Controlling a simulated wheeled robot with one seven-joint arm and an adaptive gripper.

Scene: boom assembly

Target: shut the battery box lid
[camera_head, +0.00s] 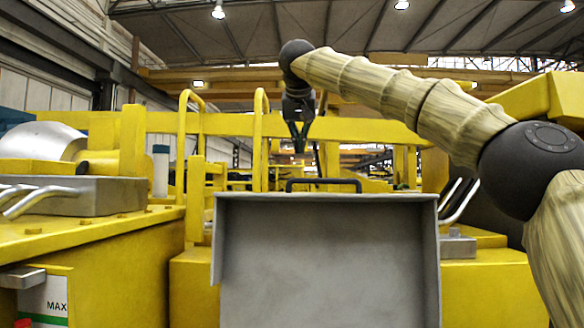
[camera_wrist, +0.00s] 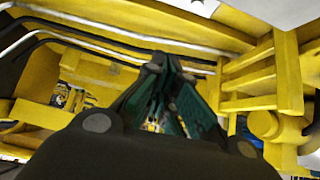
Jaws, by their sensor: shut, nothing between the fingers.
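The battery box lid (camera_head: 328,262) is a grey metal panel with side flanges, in the lower middle of the head view. It stands raised, its broad face toward me, and its lower part runs out of the frame. A black bar handle (camera_head: 323,182) shows just above its top edge. My gripper (camera_head: 299,150) points down above the lid's top edge, a little left of the handle, and looks apart from it. Its fingers are shut and empty. In the wrist view the fingertips (camera_wrist: 163,62) meet. I cannot make out the lid there. The box's inside is hidden.
Yellow machine bodywork (camera_head: 130,260) stands to the left, with a grey block and bent pipes (camera_head: 60,195) on top. Yellow rails (camera_head: 261,140) rise behind the lid. More pipes (camera_head: 460,200) are close on the right. Open air surrounds my gripper above the lid.

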